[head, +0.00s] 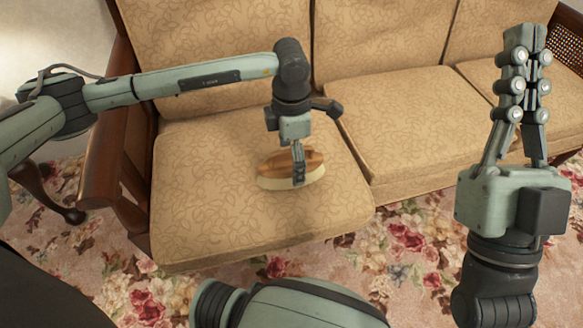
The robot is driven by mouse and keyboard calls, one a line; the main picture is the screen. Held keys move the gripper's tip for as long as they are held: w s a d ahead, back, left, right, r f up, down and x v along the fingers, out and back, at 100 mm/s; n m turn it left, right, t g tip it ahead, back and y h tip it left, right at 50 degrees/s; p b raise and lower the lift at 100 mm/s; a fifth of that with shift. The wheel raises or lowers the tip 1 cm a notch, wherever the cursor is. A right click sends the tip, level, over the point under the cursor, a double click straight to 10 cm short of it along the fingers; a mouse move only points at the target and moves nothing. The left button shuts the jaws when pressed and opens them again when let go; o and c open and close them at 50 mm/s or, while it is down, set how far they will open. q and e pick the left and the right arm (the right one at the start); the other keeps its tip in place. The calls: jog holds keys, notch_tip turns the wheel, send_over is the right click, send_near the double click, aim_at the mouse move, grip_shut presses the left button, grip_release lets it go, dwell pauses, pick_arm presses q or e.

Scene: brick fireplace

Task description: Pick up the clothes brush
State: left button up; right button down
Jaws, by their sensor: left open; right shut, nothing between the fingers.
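The clothes brush (273,168) has a brown wooden back and pale bristles along its lower edge. It lies on the left seat cushion of the sofa. My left gripper (299,178) points down at the brush from above, and one finger covers part of its right half. My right gripper (523,45) is raised at the right of the view, pointing up, shut and empty, well apart from the brush.
The tan patterned sofa (390,115) has a dark wooden armrest (107,165) at the left, close to my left arm. A flowered carpet (400,250) covers the floor in front. The cushion around the brush is clear.

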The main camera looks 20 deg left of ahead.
pick_arm(q)
notch_tip(320, 180, down, 3)
jog(key=shift+r, duration=0.1)
jog(key=c, duration=1.4)
